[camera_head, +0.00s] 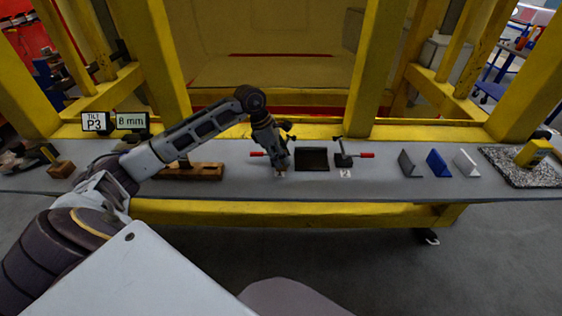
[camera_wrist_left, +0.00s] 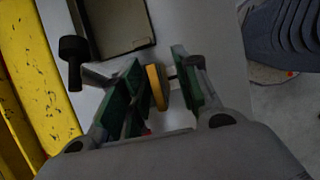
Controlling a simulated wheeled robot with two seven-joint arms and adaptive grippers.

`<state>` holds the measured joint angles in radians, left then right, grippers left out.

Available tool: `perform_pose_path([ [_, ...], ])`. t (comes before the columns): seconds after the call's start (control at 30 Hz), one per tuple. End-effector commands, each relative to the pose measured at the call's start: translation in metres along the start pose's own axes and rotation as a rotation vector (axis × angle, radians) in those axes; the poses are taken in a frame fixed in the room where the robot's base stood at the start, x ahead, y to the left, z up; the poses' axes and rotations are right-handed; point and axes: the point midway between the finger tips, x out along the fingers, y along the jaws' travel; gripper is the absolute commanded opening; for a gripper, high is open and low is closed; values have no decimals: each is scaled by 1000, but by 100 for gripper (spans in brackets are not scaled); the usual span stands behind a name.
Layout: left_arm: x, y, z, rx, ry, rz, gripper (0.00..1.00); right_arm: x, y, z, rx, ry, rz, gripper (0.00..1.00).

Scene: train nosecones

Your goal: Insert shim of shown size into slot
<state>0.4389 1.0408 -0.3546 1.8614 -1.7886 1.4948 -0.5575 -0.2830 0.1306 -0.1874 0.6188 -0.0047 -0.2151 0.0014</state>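The display (camera_head: 130,121) at the back left reads "8 mm". Beside it, another sign (camera_head: 95,122) reads "TILT P3". A brown wooden block (camera_head: 190,171) lies on the bench; I cannot make out any shims in it. My left gripper (camera_head: 280,168) points down at the bench, just left of a dark rectangular tray (camera_head: 312,168). In the left wrist view its green-padded fingers (camera_wrist_left: 160,88) are apart. A yellow-orange rounded piece (camera_wrist_left: 157,88) shows between them, nearer the left finger; I cannot tell whether they touch. The slot is not clearly visible. My right gripper is not in view.
Red-handled clamps stand left (camera_head: 257,154) and right (camera_head: 345,159) of the tray. Grey (camera_head: 408,163), blue (camera_head: 438,163) and white (camera_head: 466,163) angled pieces stand further right. Yellow posts rise behind the bench.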

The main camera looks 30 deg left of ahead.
Motion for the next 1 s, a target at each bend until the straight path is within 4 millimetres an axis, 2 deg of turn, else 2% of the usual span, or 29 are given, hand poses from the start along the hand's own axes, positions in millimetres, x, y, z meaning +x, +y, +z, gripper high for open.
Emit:
perform_pose_path([
  [0.17, 0, 0, 0, 0, 0, 0, 31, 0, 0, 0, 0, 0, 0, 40],
  [0.4, 0, 0, 0, 0, 0, 0, 0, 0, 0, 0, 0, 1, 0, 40],
  [1.0, -5, 1, 2, 1, -2, 2, 0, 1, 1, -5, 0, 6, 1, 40],
])
